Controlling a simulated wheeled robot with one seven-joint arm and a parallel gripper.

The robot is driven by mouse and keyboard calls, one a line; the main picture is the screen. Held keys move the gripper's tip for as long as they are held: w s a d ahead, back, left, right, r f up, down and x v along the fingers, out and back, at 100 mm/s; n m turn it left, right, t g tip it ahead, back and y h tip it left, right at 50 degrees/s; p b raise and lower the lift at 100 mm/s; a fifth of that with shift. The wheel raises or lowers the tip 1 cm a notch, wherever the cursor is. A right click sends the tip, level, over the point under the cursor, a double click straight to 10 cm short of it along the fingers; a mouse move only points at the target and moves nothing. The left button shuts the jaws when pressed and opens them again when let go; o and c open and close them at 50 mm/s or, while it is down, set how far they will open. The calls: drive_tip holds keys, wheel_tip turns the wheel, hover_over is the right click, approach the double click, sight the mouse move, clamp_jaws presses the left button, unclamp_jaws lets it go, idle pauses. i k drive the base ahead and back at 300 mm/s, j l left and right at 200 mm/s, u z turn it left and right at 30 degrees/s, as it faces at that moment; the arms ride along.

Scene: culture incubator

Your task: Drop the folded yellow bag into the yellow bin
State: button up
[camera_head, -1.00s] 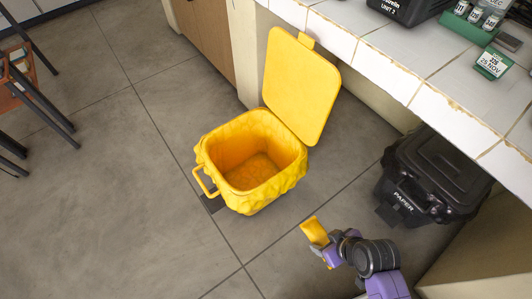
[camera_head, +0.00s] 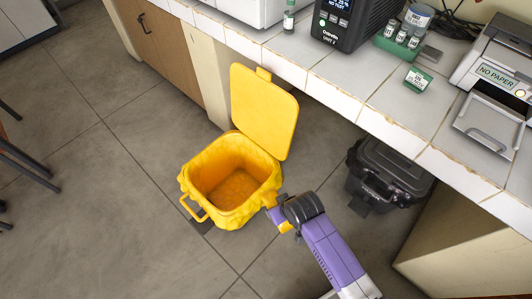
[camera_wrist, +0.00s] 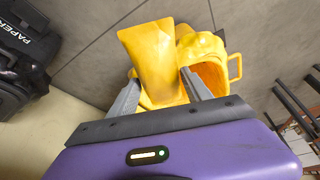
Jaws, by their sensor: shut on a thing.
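The yellow bin (camera_head: 222,183) stands on the floor with its lid (camera_head: 263,110) raised open and its inside visible. My gripper (camera_wrist: 160,74) is shut on the folded yellow bag (camera_wrist: 153,58), which sticks out beyond the fingers in the wrist view. The bin also shows in the wrist view (camera_wrist: 214,50), behind and to the right of the bag. In the head view my arm reaches to the bin's right side. There my wrist hides the fingertips and most of the bag, so the exact gap to the bin's rim cannot be told.
A black paper bin (camera_head: 388,176) stands right of the yellow bin, under the tiled worktop (camera_head: 345,85). A wooden cabinet (camera_head: 165,50) is behind. Stool legs (camera_head: 30,165) stand at the far left. The floor left of the bin is clear.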

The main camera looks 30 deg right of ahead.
sight(241, 195)
drive_tip(key=i+j+z, duration=0.1)
drive_tip(key=j, duration=0.25)
drive_tip(key=i+j+z, duration=0.1)
drive_tip(key=i+j, duration=0.2)
drive_tip(key=i+j+z, duration=0.1)
drive_tip(key=j, duration=0.3)
drive_tip(key=i+j+z, duration=0.1)
drive_tip(key=i+j, duration=0.3)
drive_tip(key=j, duration=0.35)
drive_tip(key=i+j+z, duration=0.15)
drive_tip(key=j, duration=0.2)
drive_tip(key=i+j+z, duration=0.1)
drive_tip(key=j, duration=0.3)
drive_tip(key=i, duration=0.05)
